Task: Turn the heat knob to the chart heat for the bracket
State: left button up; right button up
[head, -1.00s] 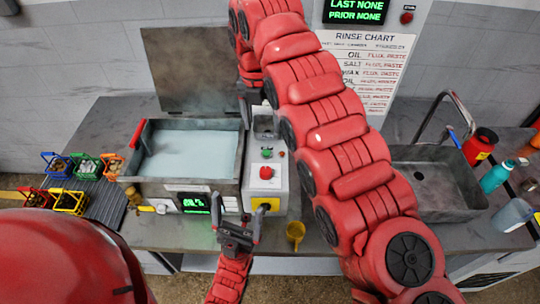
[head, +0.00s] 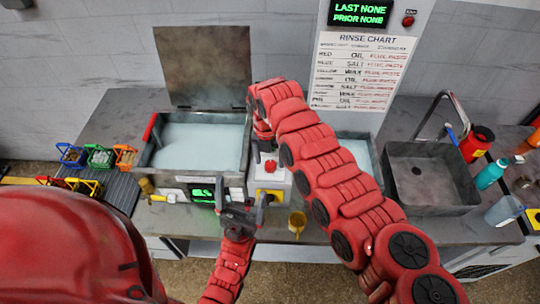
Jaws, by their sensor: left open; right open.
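A red knob (head: 270,167) sits on the white control box (head: 285,183) at the right of the open liquid tank (head: 197,146). I cannot tell for certain that it is the heat knob. The rinse chart (head: 362,75) hangs on the back panel, its small rows hard to read. My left gripper (head: 240,203) is open and empty, in front of the tank's green display (head: 201,194) and left of the box's lower end. My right gripper (head: 254,106) is open, mostly hidden by its own arm, above and behind the red knob. I cannot pick out the bracket.
Small baskets with parts (head: 99,158) stand left of the tank. A yellow cup (head: 297,222) is near the counter's front edge. A sink (head: 430,178) with a tap, a red canister (head: 477,144) and a teal bottle (head: 490,175) are right. The tank lid (head: 204,67) stands open.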

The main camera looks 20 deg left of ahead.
jog(key=shift+s+f, duration=0.1)
jog(key=shift+f, duration=0.4)
